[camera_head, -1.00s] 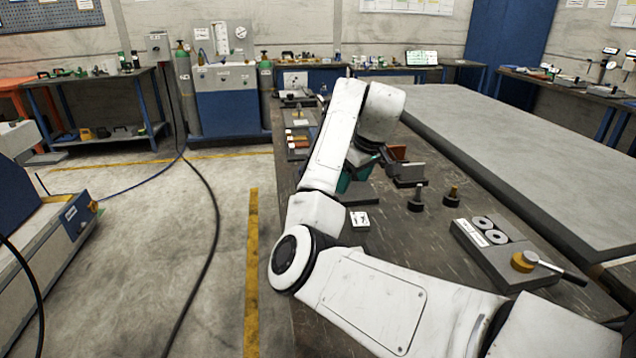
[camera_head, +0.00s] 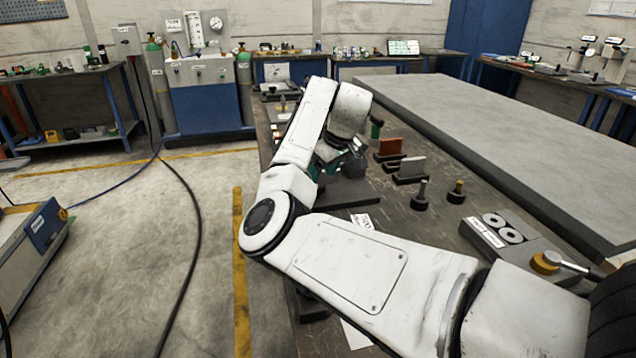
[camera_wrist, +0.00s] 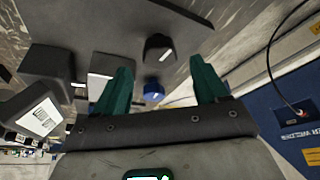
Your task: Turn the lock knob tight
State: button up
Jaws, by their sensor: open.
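In the wrist view my gripper (camera_wrist: 160,64) has two green fingers, spread wide apart with nothing held between them. A black knob-like part (camera_wrist: 160,48) with a small white mark shows between and beyond the fingertips. A small blue round part (camera_wrist: 153,90) shows lower between the fingers, apart from both. I cannot tell for certain which of them is the lock knob. In the head view my gripper (camera_head: 322,160) is mostly hidden by my arm; only bits of green show, low over the bench near dark grey hardware.
Dark grey blocks, one with a white label (camera_wrist: 42,118), stand left of the fingers in the wrist view. On the bench are a rust-red block (camera_head: 389,146), a black post (camera_head: 421,195), a brass-topped post (camera_head: 456,191) and a grey fixture with two rings (camera_head: 502,228).

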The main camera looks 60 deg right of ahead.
aim_at(317, 184)
jog(key=shift+x, duration=1.8)
jog(key=shift+c, duration=0.3)
jog(key=c, duration=1)
